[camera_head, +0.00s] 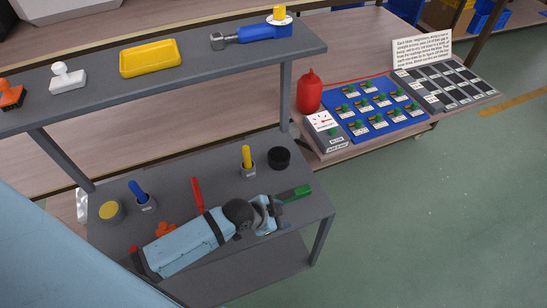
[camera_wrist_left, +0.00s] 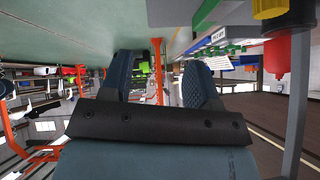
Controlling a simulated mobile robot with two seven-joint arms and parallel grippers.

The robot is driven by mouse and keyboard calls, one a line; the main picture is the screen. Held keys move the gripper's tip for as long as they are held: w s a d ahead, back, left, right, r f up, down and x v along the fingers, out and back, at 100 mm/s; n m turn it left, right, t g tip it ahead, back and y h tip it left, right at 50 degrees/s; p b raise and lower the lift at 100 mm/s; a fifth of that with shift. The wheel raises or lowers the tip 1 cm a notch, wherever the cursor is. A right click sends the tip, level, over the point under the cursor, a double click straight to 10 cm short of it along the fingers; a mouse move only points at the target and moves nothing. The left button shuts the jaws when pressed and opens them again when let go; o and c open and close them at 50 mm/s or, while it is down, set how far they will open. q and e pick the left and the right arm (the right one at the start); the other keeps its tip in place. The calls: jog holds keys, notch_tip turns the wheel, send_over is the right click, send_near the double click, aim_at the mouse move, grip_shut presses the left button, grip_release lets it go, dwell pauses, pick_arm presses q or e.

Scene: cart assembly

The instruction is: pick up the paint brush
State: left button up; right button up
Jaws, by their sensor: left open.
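A flat green-handled piece (camera_head: 294,193), which may be the paint brush, lies at the right edge of the grey cart's lower shelf (camera_head: 310,208). I cannot tell its bristles. My left gripper (camera_head: 268,212) is just left of it, over the shelf, with its fingers pointing toward it. The fingers are apart. In the left wrist view the left gripper (camera_wrist_left: 162,75) also shows spread fingers, with bright green (camera_wrist_left: 143,67) seen between them. I cannot tell whether that green is the same piece. My right gripper is not in view.
The shelf also holds a red stick (camera_head: 197,195), a yellow-handled tool (camera_head: 246,157), a blue-handled tool (camera_head: 138,191), a black cylinder (camera_head: 279,158) and a yellow-topped can (camera_head: 110,210). The upper shelf (camera_head: 200,80) overhangs behind. Green floor (camera_head: 430,220) lies clear at right.

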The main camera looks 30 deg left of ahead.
pick_arm(q)
jog(key=w+a+r+m+g+y+b, duration=0.1)
jog(key=w+a+r+m+g+b, duration=0.15)
jog(key=w+a+m, duration=0.45)
notch_tip(320, 180, up, 9)
jog(key=m+g+y+b, duration=0.3)
jog(key=m+g+y, duration=0.1)
jog(key=m+g, duration=0.1)
send_over(247, 154)
jog(key=w+a, duration=0.2)
jog(key=shift+s+d+r, duration=0.15)
notch_tip(247, 154, down, 6)
jog(key=shift+f, duration=0.2)
jog(key=f, duration=0.3)
jog(key=s+f, duration=0.1)
jog(key=shift+d+f+p, duration=0.3)
jog(key=shift+d+p, duration=0.05)
jog(key=shift+d, duration=0.05)
jog(key=shift+w+f, duration=0.1)
jog(key=shift+f, duration=0.25)
jog(key=c, duration=1)
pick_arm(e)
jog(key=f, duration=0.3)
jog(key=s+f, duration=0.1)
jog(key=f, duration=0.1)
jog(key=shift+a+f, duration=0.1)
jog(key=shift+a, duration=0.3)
